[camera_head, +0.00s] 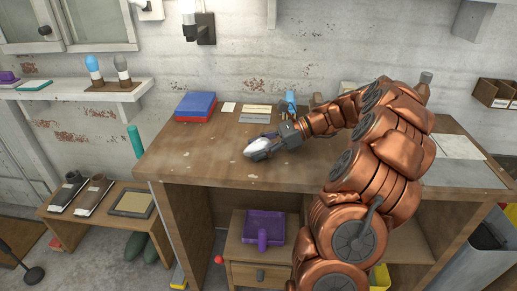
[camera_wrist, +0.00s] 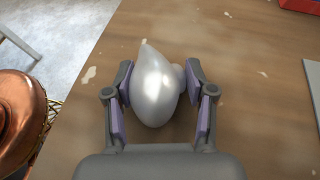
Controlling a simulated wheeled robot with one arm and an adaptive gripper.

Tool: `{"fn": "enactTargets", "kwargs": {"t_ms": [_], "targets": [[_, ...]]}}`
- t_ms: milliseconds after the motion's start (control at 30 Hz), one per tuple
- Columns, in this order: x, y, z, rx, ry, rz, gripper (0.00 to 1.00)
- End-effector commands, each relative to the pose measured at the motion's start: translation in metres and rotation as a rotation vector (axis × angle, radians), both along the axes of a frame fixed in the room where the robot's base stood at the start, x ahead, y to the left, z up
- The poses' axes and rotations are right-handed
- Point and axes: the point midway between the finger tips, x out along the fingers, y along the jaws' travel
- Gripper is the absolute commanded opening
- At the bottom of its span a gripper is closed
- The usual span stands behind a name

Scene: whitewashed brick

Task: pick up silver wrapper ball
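The silver wrapper ball (camera_wrist: 157,88) is a shiny, pale, pear-shaped lump with a pointed end facing away and a small bump at its right side. It lies between the two fingers of my gripper (camera_wrist: 159,80) in the wrist view. The left pad looks close against it; a narrow gap shows beside its lower right. Whether the pads press on it cannot be told. In the head view the ball (camera_head: 257,146) shows at the tip of my gripper (camera_head: 263,148), over the wooden workbench (camera_head: 200,160). Its underside is hidden, so contact with the bench top is unclear.
Red and blue boxes (camera_head: 196,106) sit at the back left of the bench. A blue object (camera_head: 289,100) stands behind my wrist. A grey sheet (camera_head: 458,172) lies at the right. The bench's front left is clear. A purple tray (camera_head: 264,228) is below.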

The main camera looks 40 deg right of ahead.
Motion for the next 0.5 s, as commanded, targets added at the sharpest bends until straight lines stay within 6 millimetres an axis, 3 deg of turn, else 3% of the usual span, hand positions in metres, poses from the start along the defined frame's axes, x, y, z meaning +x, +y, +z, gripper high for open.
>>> {"fn": "enactTargets", "kwargs": {"t_ms": [100, 500], "targets": [[-0.0001, 0.0001, -0.0001, 0.000, 0.000, 0.000, 0.36], [0.0002, 0.0000, 0.0078, 0.000, -0.001, 0.000, 0.31]]}}
